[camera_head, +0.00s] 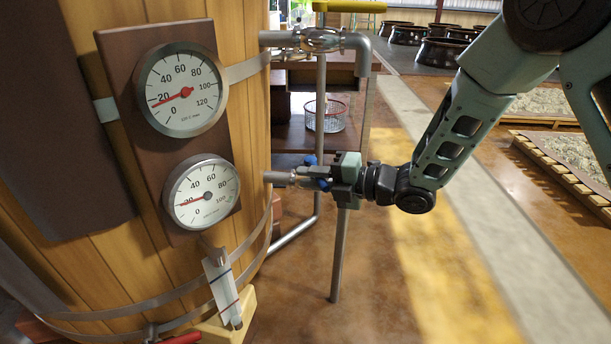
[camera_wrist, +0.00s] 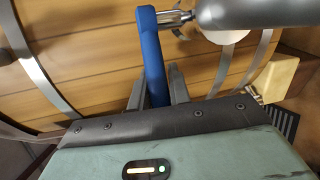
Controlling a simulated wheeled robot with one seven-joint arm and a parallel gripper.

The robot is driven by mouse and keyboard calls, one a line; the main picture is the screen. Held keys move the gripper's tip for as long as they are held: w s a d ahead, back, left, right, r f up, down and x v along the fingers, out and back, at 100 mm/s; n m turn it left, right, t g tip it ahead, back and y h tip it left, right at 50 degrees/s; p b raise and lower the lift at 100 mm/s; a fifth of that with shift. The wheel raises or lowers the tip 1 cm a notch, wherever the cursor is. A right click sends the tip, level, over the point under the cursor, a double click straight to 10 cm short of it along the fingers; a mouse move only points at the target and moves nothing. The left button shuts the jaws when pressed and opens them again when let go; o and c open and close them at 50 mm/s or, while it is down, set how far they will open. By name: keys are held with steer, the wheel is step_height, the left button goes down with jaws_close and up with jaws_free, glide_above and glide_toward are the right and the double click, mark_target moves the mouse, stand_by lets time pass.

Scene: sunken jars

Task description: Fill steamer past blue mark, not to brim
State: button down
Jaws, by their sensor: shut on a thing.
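The steamer is a large wooden-staved vat (camera_head: 235,150) filling the left of the head view; its inside is hidden. My gripper (camera_head: 322,176) is beside its right wall, shut on a blue valve handle (camera_wrist: 152,65). In the wrist view the handle stands between my two fingers, below a grey pipe (camera_wrist: 245,14). Blue bits of the handle also show around my fingers in the head view (camera_head: 310,160). A pale sight tube (camera_head: 221,285) with a dark band and a red band hangs low on the vat; its water level is too small to read.
Two dials are on the vat: the upper (camera_head: 180,89) and lower (camera_head: 201,193) needles both point near 20. A steel pipe with a yellow handle (camera_head: 349,7) runs above my gripper. A wire basket (camera_head: 325,114) sits on a shelf behind.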

steer(key=shift+w+d+n+g+y+p, duration=0.1)
steer(key=shift+d+n+g+y+p, duration=0.35)
steer(key=shift+n+g, duration=0.6)
steer(key=shift+w+d+n+g+y+p, duration=0.15)
steer(key=shift+d+n+g, duration=0.45)
steer(key=shift+g, duration=0.85)
steer(key=c, duration=1.3)
jaws_free()
steer(key=d+r+p, duration=0.1)
steer(key=d+p, duration=0.2)
steer(key=d, duration=0.5)
steer(key=s+d+r+p, duration=0.1)
steer(key=d+p, duration=0.1)
steer(key=d, duration=0.7)
steer(key=shift+s+r+p, duration=0.2)
steer(key=shift+r+p, duration=0.1)
steer(key=shift+p, duration=0.1)
